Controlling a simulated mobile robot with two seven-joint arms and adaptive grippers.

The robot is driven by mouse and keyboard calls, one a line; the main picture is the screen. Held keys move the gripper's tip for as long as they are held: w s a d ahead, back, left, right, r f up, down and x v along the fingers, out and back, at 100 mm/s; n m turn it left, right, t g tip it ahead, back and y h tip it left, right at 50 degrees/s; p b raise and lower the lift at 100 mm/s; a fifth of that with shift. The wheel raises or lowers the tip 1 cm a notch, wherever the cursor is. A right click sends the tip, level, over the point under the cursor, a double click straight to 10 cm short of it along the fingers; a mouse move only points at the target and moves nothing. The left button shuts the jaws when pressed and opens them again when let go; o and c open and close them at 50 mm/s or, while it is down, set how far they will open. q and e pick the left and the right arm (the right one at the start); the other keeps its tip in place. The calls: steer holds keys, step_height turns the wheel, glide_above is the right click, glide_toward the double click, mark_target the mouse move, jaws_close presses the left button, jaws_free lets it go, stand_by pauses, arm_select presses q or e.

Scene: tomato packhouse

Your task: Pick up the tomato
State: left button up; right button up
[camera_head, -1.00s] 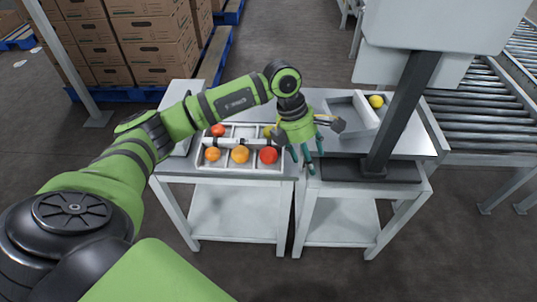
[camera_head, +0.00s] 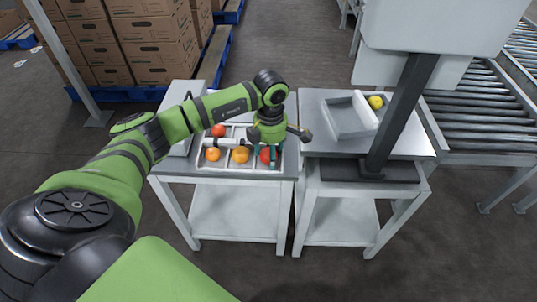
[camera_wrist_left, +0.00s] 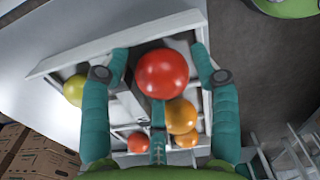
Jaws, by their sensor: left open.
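A red tomato (camera_head: 264,157) sits in the front right compartment of the white divided tray (camera_head: 226,168), partly hidden behind my gripper in the head view. In the left wrist view the red tomato (camera_wrist_left: 162,74) lies between the teal fingers. My left gripper (camera_head: 265,158) is open and directly above and around this tomato, pointing down; it also shows in the left wrist view (camera_wrist_left: 160,58). Whether the fingers touch the tomato cannot be told. Two orange tomatoes (camera_head: 240,155) (camera_head: 212,154) and another red tomato (camera_head: 218,130) lie in other compartments. A yellow-green tomato (camera_wrist_left: 75,90) shows in the left wrist view.
A grey open bin (camera_head: 350,120) and a yellow tomato (camera_head: 376,102) are on the right table (camera_head: 312,128). A dark post (camera_head: 402,110) with a pale panel stands there. A roller conveyor (camera_head: 475,115) runs at the right. Stacked cartons (camera_head: 130,45) stand behind.

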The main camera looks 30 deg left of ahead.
arm_select(q)
steer(key=c, duration=0.6)
arm_select(e)
steer(key=shift+w+d, duration=0.2)
steer(key=shift+d, duration=0.15)
arm_select(q)
steer(key=shift+r, duration=0.15)
arm_select(e)
steer(key=shift+w, duration=0.1)
